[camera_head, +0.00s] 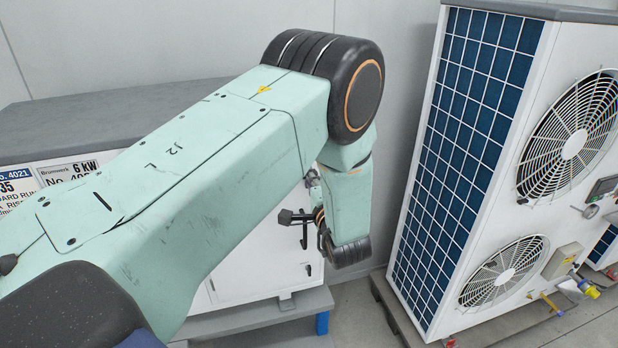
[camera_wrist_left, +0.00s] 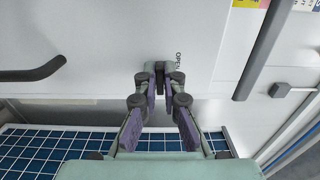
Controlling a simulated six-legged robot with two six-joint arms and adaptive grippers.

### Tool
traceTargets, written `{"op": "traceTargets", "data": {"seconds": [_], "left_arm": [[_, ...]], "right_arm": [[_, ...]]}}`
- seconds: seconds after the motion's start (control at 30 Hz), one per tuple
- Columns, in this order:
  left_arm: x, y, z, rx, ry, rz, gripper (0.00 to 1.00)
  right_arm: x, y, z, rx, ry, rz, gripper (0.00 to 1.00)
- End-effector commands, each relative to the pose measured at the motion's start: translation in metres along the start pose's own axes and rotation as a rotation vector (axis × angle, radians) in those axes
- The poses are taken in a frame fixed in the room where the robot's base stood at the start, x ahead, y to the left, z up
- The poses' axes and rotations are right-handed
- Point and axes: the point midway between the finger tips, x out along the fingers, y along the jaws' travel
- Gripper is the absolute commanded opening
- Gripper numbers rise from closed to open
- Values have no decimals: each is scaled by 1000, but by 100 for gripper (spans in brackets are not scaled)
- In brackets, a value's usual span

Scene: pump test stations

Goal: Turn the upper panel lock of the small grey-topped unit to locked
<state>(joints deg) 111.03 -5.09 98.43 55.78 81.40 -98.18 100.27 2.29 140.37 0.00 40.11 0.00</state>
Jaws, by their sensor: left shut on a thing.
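The small grey-topped unit (camera_head: 255,262) stands at left with a white front, partly hidden behind my left arm. In the left wrist view my left gripper (camera_wrist_left: 160,90) is shut on a small dark grey piece, the panel lock (camera_wrist_left: 160,68), on a white panel. The word OPEN is printed sideways just right of it. The fingertips hide much of the lock, so its exact turn cannot be told. My right gripper is not in view.
A tall white unit with blue fins (camera_head: 468,130) and two round fans stands at right, with floor between the units. In the wrist view, a dark curved handle (camera_wrist_left: 32,72) is at left and a long dark bar (camera_wrist_left: 262,50) at right of my fingers.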

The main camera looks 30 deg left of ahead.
Motion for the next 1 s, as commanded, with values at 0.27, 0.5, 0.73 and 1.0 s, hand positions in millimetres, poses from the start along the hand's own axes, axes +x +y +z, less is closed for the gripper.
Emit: {"op": "traceTargets", "data": {"seconds": [0.27,0.5,0.73,1.0], "left_arm": [[0,-1,-2,-2,5,-3,24],[0,0,-1,-1,2,-1,31],[-8,0,-2,1,4,0,31],[-49,-1,-2,2,7,-2,31]], "right_arm": [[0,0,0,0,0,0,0],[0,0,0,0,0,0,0],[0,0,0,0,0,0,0],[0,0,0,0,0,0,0]]}}
